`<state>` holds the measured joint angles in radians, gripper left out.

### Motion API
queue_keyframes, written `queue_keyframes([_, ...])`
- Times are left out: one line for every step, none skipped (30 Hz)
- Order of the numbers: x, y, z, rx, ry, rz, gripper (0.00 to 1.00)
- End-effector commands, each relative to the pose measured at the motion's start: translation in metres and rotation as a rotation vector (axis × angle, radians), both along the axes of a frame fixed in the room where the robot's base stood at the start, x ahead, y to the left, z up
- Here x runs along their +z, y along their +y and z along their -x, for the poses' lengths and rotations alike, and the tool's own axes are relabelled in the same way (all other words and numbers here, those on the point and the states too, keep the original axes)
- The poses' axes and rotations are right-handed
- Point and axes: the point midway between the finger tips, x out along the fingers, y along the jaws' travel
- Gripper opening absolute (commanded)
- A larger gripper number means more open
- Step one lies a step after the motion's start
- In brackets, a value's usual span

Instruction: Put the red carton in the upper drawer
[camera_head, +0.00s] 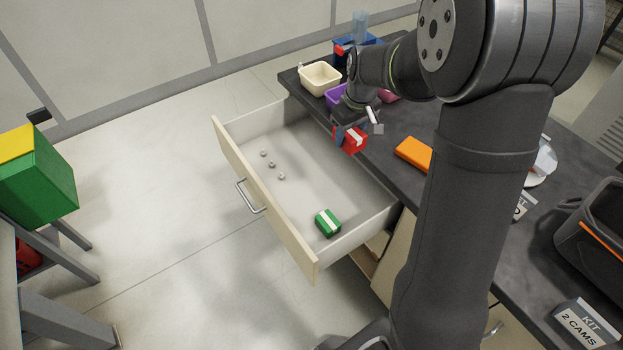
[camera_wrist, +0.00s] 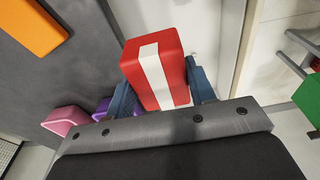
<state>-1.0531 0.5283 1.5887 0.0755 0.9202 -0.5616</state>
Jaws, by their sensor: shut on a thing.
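The red carton (camera_head: 354,140) with a white stripe is held between the fingers of my gripper (camera_head: 347,137). In the wrist view the carton (camera_wrist: 172,72) sits between the two blue fingers of my gripper (camera_wrist: 165,90), which is shut on it. The upper drawer (camera_head: 300,180) is pulled out from the dark counter. The carton is above the drawer's inner side, near the counter edge. A green carton (camera_head: 328,223) with a pale stripe lies in the drawer's near corner, and several small grey pieces (camera_head: 272,164) lie toward its front panel.
The middle of the drawer floor is clear. On the counter are an orange block (camera_head: 413,153), a cream bin (camera_head: 320,78), a purple bin (camera_head: 335,97) and a blue bin (camera_head: 345,50). A green box with a yellow top (camera_head: 38,178) stands at the far left.

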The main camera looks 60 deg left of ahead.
Motion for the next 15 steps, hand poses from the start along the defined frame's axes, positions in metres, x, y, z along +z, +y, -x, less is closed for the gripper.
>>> queue_keyframes([-0.017,-0.001,0.0,-0.001,0.003,0.006,0.26])
queue_keyframes([-0.025,-0.001,0.0,0.0,0.003,0.006,0.26])
queue_keyframes([-0.036,-0.001,0.0,0.0,0.004,0.006,0.26])
queue_keyframes([-0.046,-0.001,0.0,0.0,0.004,0.006,0.26])
queue_keyframes([-0.056,-0.001,0.0,0.0,0.004,0.007,0.26])
queue_keyframes([-0.068,-0.001,0.0,0.0,0.004,0.007,0.26])
queue_keyframes([-0.079,-0.001,0.0,0.0,0.004,0.008,0.26])
queue_keyframes([-0.09,-0.001,0.0,0.0,0.004,0.008,0.26])
queue_keyframes([-0.105,-0.001,0.0,0.0,0.004,0.008,0.26])
queue_keyframes([-0.117,-0.002,0.0,-0.001,0.004,0.008,0.26])
queue_keyframes([-0.128,-0.002,0.001,-0.001,0.004,0.009,0.26])
queue_keyframes([-0.141,-0.002,0.0,-0.001,0.004,0.008,0.26])
queue_keyframes([-0.151,-0.001,0.0,0.0,0.003,0.006,0.26])
queue_keyframes([-0.16,-0.002,0.0,0.0,0.004,0.007,0.26])
queue_keyframes([-0.17,-0.001,0.0,0.0,0.003,0.006,0.26])
